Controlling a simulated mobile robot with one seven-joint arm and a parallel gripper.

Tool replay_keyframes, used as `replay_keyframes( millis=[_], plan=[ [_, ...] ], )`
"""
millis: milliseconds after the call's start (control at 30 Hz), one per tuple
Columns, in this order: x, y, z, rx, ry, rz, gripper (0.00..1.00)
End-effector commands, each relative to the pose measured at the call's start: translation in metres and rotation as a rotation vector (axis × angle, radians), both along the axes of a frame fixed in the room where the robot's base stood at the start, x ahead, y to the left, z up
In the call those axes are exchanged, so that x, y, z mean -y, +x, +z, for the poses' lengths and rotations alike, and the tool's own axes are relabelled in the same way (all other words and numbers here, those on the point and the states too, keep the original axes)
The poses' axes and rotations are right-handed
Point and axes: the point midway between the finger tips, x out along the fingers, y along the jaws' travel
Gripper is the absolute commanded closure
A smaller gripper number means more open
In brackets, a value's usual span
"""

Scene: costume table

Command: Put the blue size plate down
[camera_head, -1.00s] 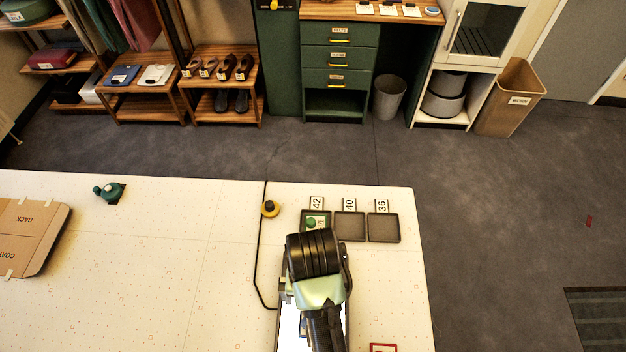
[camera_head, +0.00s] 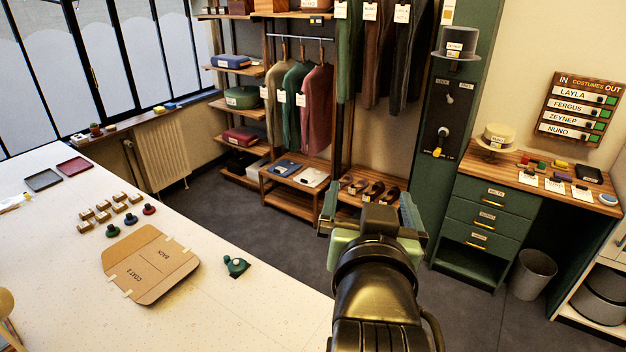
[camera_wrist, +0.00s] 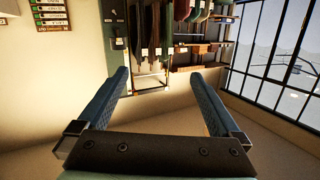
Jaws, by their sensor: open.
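I cannot make out the blue size plate for certain in either view. A small blue item (camera_head: 169,105) lies on the window sill at the left, too small to identify. The numbered size trays are outside both current views.
The white table (camera_head: 215,315) holds a cardboard coat pattern (camera_head: 150,262), a teal tool (camera_head: 236,265), several stamps and blocks, and a red tray (camera_head: 75,166). A green drawer cabinet (camera_head: 484,215) with small coloured pieces on its top stands right. Dark floor lies between.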

Motion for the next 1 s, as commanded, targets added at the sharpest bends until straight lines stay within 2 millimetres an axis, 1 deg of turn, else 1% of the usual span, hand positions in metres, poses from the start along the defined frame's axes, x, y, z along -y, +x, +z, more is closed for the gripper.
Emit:
replay_keyframes(
  millis=[33,67,100,167,200,300,333,400,433,500,567,867,1000],
  plan=[
    [-0.015,-0.004,0.054,0.158,-0.038,0.029,0.0],
    [-0.022,-0.01,0.083,0.245,-0.057,0.041,0.0],
    [-0.031,-0.02,0.118,0.357,-0.08,0.055,0.0],
    [-0.044,-0.04,0.166,0.512,-0.11,0.072,0.0],
    [-0.051,-0.054,0.192,0.605,-0.125,0.08,0.0],
    [-0.064,-0.089,0.241,0.789,-0.153,0.092,0.0],
    [-0.067,-0.098,0.252,0.831,-0.158,0.095,0.0],
    [-0.071,-0.114,0.268,0.901,-0.167,0.096,0.0],
    [-0.072,-0.119,0.273,0.923,-0.169,0.096,0.0],
    [-0.073,-0.125,0.278,0.95,-0.174,0.096,0.0],
    [-0.074,-0.127,0.28,0.957,-0.174,0.096,0.0],
    [-0.073,-0.125,0.279,0.952,-0.173,0.096,0.0],
    [-0.074,-0.125,0.253,0.951,-0.172,0.098,0.0]
  ],
)
